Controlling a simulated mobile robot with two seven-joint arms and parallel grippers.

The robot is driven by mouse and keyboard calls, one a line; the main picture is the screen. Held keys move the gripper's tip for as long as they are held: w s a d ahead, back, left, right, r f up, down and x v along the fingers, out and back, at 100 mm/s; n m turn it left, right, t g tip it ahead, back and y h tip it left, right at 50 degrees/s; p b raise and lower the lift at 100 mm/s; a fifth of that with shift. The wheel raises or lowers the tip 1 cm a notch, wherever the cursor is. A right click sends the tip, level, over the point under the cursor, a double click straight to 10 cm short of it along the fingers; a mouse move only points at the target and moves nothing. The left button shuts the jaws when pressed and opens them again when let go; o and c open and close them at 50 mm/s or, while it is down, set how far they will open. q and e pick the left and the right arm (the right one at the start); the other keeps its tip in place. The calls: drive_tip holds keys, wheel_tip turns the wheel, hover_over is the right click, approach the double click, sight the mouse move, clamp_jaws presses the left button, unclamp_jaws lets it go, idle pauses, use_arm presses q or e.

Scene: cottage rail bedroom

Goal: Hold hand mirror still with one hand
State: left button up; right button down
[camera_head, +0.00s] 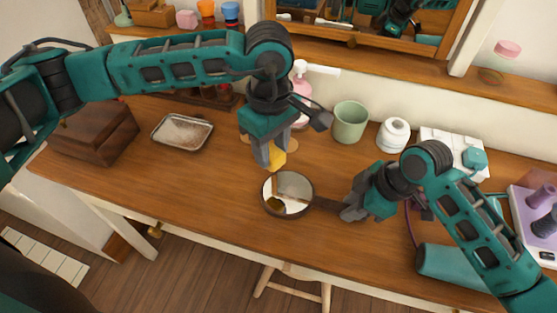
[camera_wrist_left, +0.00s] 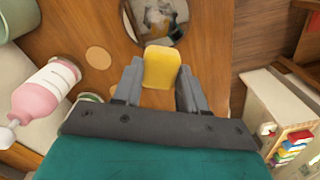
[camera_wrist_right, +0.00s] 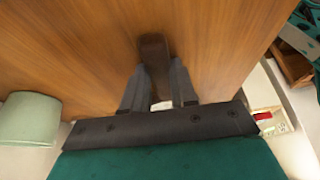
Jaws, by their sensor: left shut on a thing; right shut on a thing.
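The hand mirror (camera_head: 299,206) has a round glass in a dark rim and a dark wooden handle pointing right. It is at the middle of the wooden desk; I cannot tell whether it touches the desk. My right gripper (camera_head: 347,209) is shut on the handle end, which also shows between the fingers in the right wrist view (camera_wrist_right: 154,52). My left gripper (camera_head: 270,160) is shut on a yellow block-like thing (camera_wrist_left: 160,67), held above the far edge of the mirror. In the left wrist view part of the mirror (camera_wrist_left: 181,38) shows beyond the yellow thing.
The desk (camera_head: 215,180) is clear left of the mirror. A metal tray (camera_head: 183,132) and wooden box (camera_head: 95,132) stand at left. A green cup (camera_head: 349,122), white roll-shaped item (camera_head: 393,135) and pink pump bottle (camera_wrist_left: 45,90) stand behind. A teal roll-shaped item (camera_head: 450,266) lies front right.

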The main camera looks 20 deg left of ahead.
use_arm(q)
drive_tip(key=shift+s+f, duration=0.15)
drive_tip(key=shift+f, duration=1.45)
drive_tip(key=shift+s+f, duration=0.15)
drive_tip(key=shift+f, duration=1.4)
drive_tip(key=shift+f, duration=1)
drive_tip(key=shift+d+r, duration=0.1)
drive_tip(key=shift+d, duration=3.5)
drive_tip(key=shift+a, duration=3.6)
